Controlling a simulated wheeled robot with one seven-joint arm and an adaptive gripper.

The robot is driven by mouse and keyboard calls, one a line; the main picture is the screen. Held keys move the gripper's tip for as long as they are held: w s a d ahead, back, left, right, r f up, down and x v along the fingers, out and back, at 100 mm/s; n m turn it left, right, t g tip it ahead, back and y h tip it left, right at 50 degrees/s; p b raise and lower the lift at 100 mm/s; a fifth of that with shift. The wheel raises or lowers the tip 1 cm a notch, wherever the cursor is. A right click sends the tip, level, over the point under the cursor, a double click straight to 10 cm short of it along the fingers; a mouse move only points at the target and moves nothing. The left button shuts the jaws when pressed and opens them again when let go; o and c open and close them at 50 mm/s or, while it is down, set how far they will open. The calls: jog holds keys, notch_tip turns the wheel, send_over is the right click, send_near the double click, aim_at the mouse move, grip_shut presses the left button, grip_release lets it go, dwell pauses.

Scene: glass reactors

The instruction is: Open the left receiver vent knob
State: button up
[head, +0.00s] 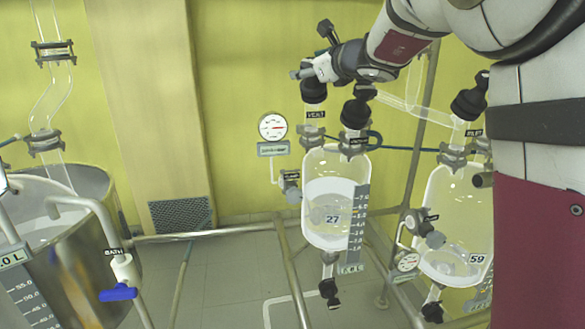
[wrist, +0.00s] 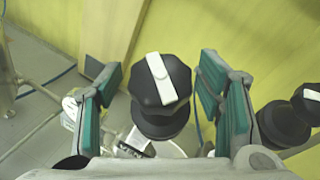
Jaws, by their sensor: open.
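My gripper (head: 314,73) is at the top of this knob in the head view. In the wrist view my gripper (wrist: 160,95) is open, with teal-padded fingers on either side of the knob and gaps visible. Contact is not visible.
A second black knob (head: 356,112) stands close on the right of the same receiver; a dark knob (wrist: 284,124) also shows right of my fingers. A pressure gauge (head: 272,126) is left of the receiver. Another receiver (head: 455,225) marked 59 stands right. Metal rails (head: 290,270) cross below.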

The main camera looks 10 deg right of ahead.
jog(key=shift+f+m+t+h+p, duration=0.2)
jog(key=shift+m+t+h+p, duration=0.1)
jog(key=shift+m+h+p, duration=0.5)
jog(key=shift+w+d+f+m+h+p, duration=0.1)
jog(key=shift+d+f+m+h+p, duration=0.3)
jog(key=shift+m+h+p, duration=0.45)
jog(key=shift+a+r+t+p, duration=0.1)
jog(key=shift+r+t+p, duration=0.15)
jog(key=shift+p, duration=0.35)
jog(key=shift+s+a+r+m+t+h+p, duration=0.2)
jog(key=shift+r+m+t+h+p, duration=0.15)
jog(key=shift+m+h, duration=0.25)
jog(key=shift+a+r+m+h+p, duration=0.15)
jog(key=shift+m+h+p, duration=0.25)
jog(key=shift+m+h, duration=0.55)
jog(key=shift+s+r+m+h+p, duration=0.1)
jog(key=shift+m+h+p, duration=0.75)
jog(key=shift+m+h, duration=0.3)
jog(key=shift+m+h+p, duration=0.25)
jog(key=shift+p, duration=0.05)
jog(key=shift+m+h+p, duration=0.6)
jog(key=shift+p, duration=0.15)
